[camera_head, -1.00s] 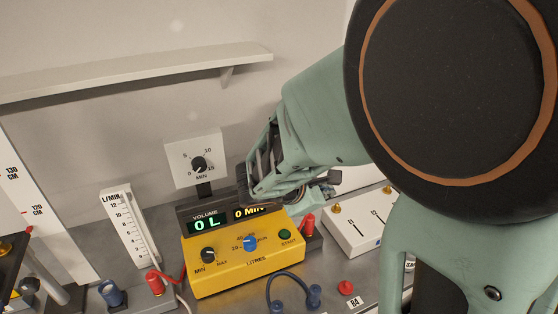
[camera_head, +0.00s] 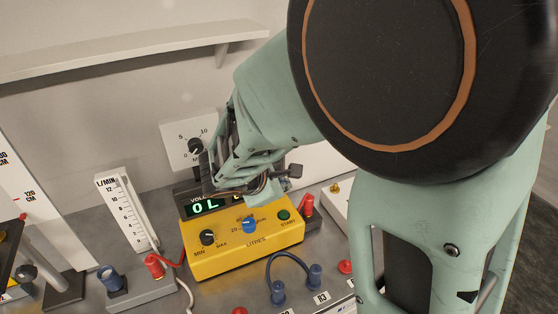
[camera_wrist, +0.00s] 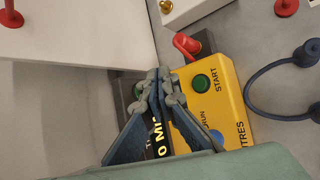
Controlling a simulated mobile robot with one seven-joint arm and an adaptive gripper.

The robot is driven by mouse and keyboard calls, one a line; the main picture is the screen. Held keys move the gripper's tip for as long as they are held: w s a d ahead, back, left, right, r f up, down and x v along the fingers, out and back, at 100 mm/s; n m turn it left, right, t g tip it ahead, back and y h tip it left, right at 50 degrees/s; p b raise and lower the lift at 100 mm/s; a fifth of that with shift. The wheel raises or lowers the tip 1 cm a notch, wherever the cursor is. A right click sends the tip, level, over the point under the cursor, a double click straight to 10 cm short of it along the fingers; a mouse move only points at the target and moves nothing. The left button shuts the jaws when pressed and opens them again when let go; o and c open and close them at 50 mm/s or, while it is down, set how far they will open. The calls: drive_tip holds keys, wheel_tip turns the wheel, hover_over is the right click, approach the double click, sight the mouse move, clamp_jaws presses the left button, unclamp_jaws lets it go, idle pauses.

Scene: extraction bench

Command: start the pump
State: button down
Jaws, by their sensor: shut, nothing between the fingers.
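The yellow pump box (camera_head: 215,262) stands on the grey bench. On its top are a green START button (camera_head: 284,215), a blue LITRES knob (camera_head: 249,226) and a black MIN–MAX knob (camera_head: 208,237). Its display (camera_head: 205,206) reads 0 L on the left; my gripper hides most of the right part. In the wrist view the green button (camera_wrist: 202,83) shows clear of the fingers, and the right readout (camera_wrist: 158,140) starts with 0. My gripper (camera_wrist: 161,78) is shut and empty, above the back of the box, left of the button in the head view.
A dial panel (camera_head: 190,150) stands behind the box, partly covered by my gripper. A flowmeter (camera_head: 125,210) stands to the left. Red plugs, blue plugs (camera_head: 315,275) and a looped blue cable (camera_head: 288,256) crowd the front and right. A shelf (camera_head: 130,50) runs along the wall above.

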drive_tip(key=b, duration=0.4)
hover_over(283, 215)
wheel_tip(283, 215, down, 6)
drive_tip(key=shift+f, duration=0.2)
drive_tip(key=shift+f+b, duration=0.6)
drive_tip(key=shift+b, duration=0.3)
drive_tip(key=shift+f, duration=0.15)
drive_tip(key=shift+f+b, duration=0.3)
drive_tip(key=shift+b, duration=0.25)
drive_tip(key=shift+f+b, duration=0.4)
drive_tip(key=shift+b, duration=0.05)
idle(0.6)
idle(0.3)
drive_tip(key=shift+r+p, duration=0.55)
drive_tip(key=shift+r, duration=0.3)
